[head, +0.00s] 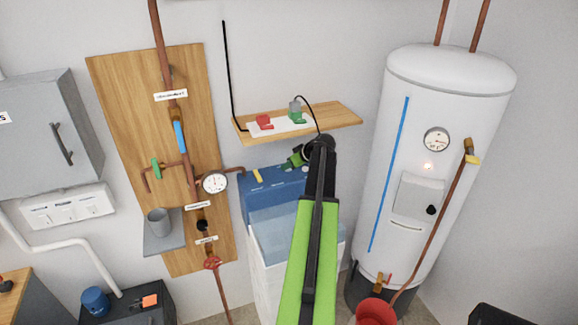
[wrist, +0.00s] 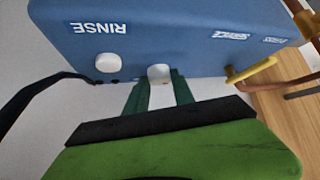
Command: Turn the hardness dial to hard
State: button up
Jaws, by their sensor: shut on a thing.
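The blue-topped unit (head: 257,195) stands under the wooden shelf in the head view. Its blue face (wrist: 185,28) fills the top of the wrist view, upside down. My gripper (wrist: 163,85) has its green fingers on either side of a white knob (wrist: 159,71) and is shut on it. In the head view my gripper (head: 295,160) is at the unit's upper right, with the knob hidden. No setting marks can be read on the knob. A second white round knob (wrist: 108,62) sits beside it, near the label RINSE (wrist: 95,27).
A yellow lever (wrist: 251,69) sticks out of the unit close to my fingers; it also shows in the head view (head: 257,174). The shelf (head: 340,115) is just above, with a black cable hanging down. A white tank (head: 430,110) stands to the right.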

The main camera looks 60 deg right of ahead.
grip_shut()
jog(key=shift+a, duration=0.1)
jog(key=m+g+h, duration=0.1)
jog(key=m+h, duration=0.1)
jog(key=m, duration=0.1)
jog(key=shift+a, duration=0.2)
jog(key=m, duration=0.1)
jog(key=m+g+h, duration=0.1)
jog(key=m+h, duration=0.1)
jog(key=shift+w+m+g, duration=0.25)
jog(key=shift+m+g, duration=0.15)
jog(key=shift+m+g+h, duration=0.6)
jog(key=shift+m+h, duration=0.1)
jog(key=shift+m, duration=0.3)
